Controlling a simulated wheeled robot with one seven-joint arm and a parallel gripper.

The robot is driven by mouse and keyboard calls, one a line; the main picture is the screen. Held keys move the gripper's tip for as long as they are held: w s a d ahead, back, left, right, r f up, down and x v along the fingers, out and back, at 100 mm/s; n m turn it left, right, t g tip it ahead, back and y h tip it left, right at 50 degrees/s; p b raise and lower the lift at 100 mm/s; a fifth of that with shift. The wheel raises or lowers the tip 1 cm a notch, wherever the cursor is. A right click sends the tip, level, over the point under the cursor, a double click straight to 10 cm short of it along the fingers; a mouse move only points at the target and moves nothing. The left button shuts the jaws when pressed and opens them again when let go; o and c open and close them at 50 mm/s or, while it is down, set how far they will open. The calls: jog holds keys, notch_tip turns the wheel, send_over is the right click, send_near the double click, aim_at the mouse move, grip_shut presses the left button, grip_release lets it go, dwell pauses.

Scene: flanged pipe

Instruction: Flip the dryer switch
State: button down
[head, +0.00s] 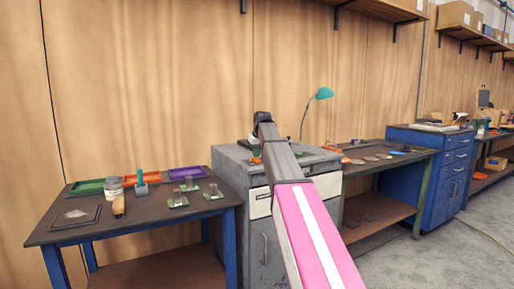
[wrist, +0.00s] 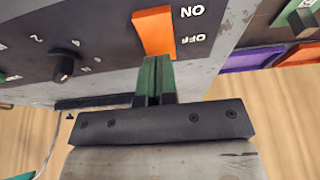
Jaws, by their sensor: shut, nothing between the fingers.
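An orange rocker switch (wrist: 154,30) sits on a dark panel in the wrist view, beside white "ON" and "OFF" lettering that appears upside down. My gripper (wrist: 152,60) is shut and empty, its two green fingers pressed together. The fingertips are at the switch's lower edge in the picture, near the "OFF" end. I cannot tell whether they touch it. The way the switch is tilted is not clear. In the head view my arm reaches over the grey cabinet (head: 238,170) and hides much of its top; the switch cannot be made out there.
A black knob (wrist: 65,66) with a numbered dial is left of the switch. In the head view a dark table (head: 150,214) with trays and small parts stands left. A teal lamp (head: 324,93) stands behind the cabinet. Another bench (head: 405,157) stands right; grey floor is open at lower right.

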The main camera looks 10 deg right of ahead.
jog(key=shift+f, duration=0.2)
jog(key=shift+w+a+f, duration=0.1)
jog(key=shift+w+f, duration=0.15)
jog(key=shift+f, duration=0.15)
jog(key=shift+s+f, duration=0.1)
jog(key=shift+s, duration=0.1)
